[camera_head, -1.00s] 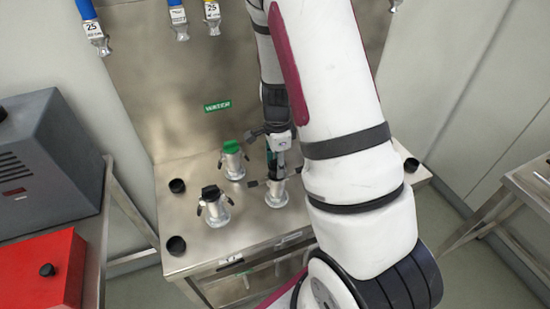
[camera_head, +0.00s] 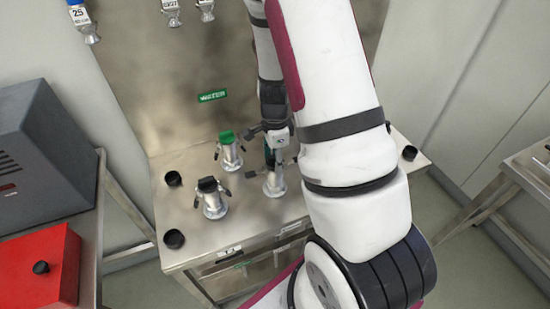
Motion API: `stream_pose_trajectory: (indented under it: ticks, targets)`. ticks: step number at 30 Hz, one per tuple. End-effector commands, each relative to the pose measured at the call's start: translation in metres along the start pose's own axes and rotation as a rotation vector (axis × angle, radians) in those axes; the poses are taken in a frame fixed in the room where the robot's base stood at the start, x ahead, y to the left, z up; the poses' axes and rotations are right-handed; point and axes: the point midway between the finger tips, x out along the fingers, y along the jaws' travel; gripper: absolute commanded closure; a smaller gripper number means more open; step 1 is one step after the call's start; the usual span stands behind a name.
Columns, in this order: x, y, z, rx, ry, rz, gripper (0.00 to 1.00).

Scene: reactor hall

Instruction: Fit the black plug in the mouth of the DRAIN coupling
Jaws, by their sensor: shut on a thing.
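My gripper (camera_head: 272,157) points down over a silver coupling (camera_head: 275,185) on the steel bench, the rightmost of three. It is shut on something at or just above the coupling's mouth. My fingers hide most of the held thing, so I cannot tell its colour or whether it sits in the mouth. This coupling's dark lever arms stick out to its sides. A second coupling (camera_head: 213,206) to the left has a black top (camera_head: 207,184). A third (camera_head: 230,158) behind has a green top (camera_head: 227,137). I cannot read which is DRAIN.
Black round caps or cups stand on the steel bench (camera_head: 235,225) at back left (camera_head: 173,178), front left (camera_head: 174,239) and right (camera_head: 409,152). Hose ends hang above. A red box (camera_head: 35,270) and a grey machine (camera_head: 40,150) stand left. My arm covers the bench's right part.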

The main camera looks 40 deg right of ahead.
Motion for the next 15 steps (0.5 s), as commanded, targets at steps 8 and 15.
stream_pose_trajectory:
  ticks: [8, 15]
  targets:
    - [0.0074, 0.0018, 0.0000, -0.001, 0.004, 0.009, 0.88]
    - [0.0069, 0.0019, 0.0001, -0.001, 0.003, 0.010, 0.28]
